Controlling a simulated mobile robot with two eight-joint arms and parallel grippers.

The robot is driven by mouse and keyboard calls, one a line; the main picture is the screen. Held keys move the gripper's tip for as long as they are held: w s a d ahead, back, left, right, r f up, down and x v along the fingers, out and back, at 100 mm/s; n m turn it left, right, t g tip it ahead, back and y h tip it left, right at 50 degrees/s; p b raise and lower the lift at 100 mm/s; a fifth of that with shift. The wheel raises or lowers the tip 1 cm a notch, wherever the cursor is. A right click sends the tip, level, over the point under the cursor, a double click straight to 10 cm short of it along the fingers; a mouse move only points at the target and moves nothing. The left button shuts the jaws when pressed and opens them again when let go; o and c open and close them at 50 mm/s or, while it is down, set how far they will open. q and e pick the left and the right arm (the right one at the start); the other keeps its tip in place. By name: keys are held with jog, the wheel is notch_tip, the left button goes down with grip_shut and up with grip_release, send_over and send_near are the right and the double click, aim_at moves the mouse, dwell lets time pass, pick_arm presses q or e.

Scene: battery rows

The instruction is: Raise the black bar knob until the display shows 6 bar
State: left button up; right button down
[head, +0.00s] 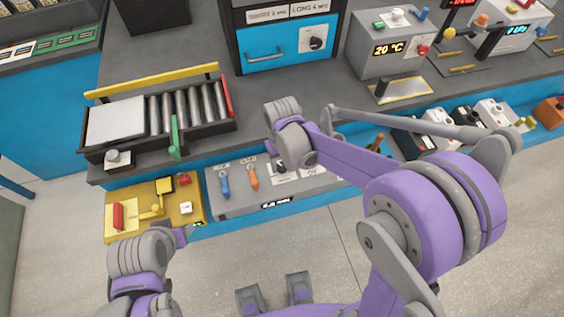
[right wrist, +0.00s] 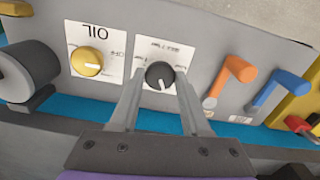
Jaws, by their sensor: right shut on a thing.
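The black bar knob (right wrist: 159,75) sits on a white label plate on a grey panel in the right wrist view. A pale line marks its face. My right gripper (right wrist: 160,86) has one finger on each side of the knob and is shut on it. In the head view my right arm mostly covers this spot. The small dark display (head: 276,204) is on the front edge of the grey panel (head: 240,207) in the head view; its characters are too small to read. My left gripper (head: 178,236) is at the lower left, away from the knob; its fingers do not show clearly.
A yellow OIL knob (right wrist: 87,62) is beside the black knob. Blue (head: 224,183) and orange (head: 252,177) lever handles stand on the same panel. A yellow box (head: 118,232) with a red switch is left of it. A roller conveyor (head: 186,112) lies behind.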

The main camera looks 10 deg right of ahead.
aim_at(282, 166)
jog(key=shift+m, duration=0.4)
jog(key=m+b, duration=0.1)
jog(key=m, duration=0.3)
jog(key=shift+m, duration=0.4)
jog(key=m+b, duration=0.1)
jog(key=m, duration=0.5)
dwell(0.4)
jog(key=shift+c, duration=1.8)
grip_release()
notch_tip(282, 166, up, 11)
jog(key=shift+p, duration=0.3)
